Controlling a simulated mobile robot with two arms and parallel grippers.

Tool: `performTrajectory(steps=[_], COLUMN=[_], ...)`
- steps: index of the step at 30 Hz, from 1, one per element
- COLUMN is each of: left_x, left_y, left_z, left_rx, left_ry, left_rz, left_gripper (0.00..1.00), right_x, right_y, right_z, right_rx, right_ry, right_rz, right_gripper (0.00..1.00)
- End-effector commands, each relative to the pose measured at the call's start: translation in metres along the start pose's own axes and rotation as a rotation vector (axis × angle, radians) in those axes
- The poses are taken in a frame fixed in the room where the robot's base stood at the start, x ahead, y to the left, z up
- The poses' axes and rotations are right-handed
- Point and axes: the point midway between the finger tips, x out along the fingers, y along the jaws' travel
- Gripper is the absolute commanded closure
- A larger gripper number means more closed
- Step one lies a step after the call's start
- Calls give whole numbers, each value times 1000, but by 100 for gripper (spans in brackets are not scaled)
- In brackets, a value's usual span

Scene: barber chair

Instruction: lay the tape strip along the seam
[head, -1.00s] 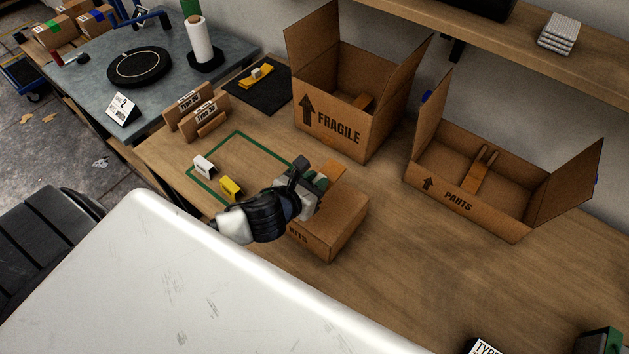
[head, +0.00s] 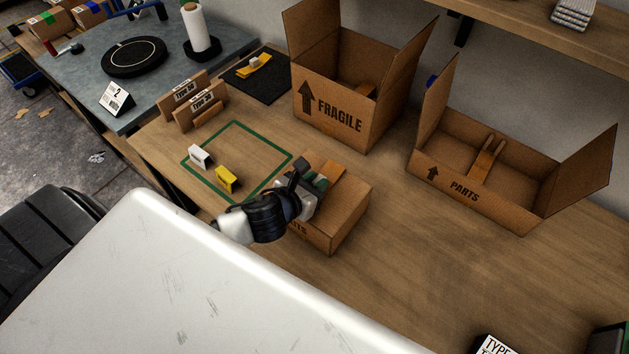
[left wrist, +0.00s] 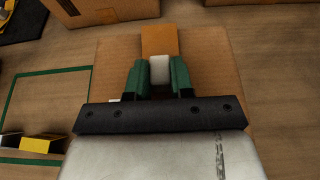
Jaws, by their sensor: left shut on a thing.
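The closed cardboard box (head: 345,214) stands on the bench, with dark lettering partly hidden on its front. It also shows in the left wrist view (left wrist: 215,72). An orange-brown tape strip (left wrist: 160,40) lies over the middle of its top, running away from me. I cannot make out the seam under it. My left gripper (head: 316,183) is over the box top; its green fingers (left wrist: 159,78) are shut on a small white block (left wrist: 159,69) at the strip's near part. The fingers and wrist hide the strip's near end. My right gripper is not in view.
An open FRAGILE box (head: 340,120) and an open PARTS box (head: 465,193) stand behind. A green outline (head: 262,130) has a white block (head: 200,157) and a yellow block (head: 226,179) near its front. A black mat (head: 272,88) holds another strip.

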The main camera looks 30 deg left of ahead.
Motion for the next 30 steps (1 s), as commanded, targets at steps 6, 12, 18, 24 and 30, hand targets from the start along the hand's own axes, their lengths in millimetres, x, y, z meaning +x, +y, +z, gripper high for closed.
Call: performTrajectory(steps=[6,12,18,24,30], left_x=[0,0,-5,-38,-78], left_y=[0,0,0,0,0], left_z=[0,0,-1,-3,-2], left_rx=[0,0,1,3,1], left_ry=[0,0,2,4,4], left_rz=[0,0,0,-2,-1], left_gripper=[55,48,48,48,48], right_x=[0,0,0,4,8], right_y=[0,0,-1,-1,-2], right_z=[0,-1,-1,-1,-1], right_rx=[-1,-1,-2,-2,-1], right_ry=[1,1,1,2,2], right_rz=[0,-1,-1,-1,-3], right_gripper=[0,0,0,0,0])
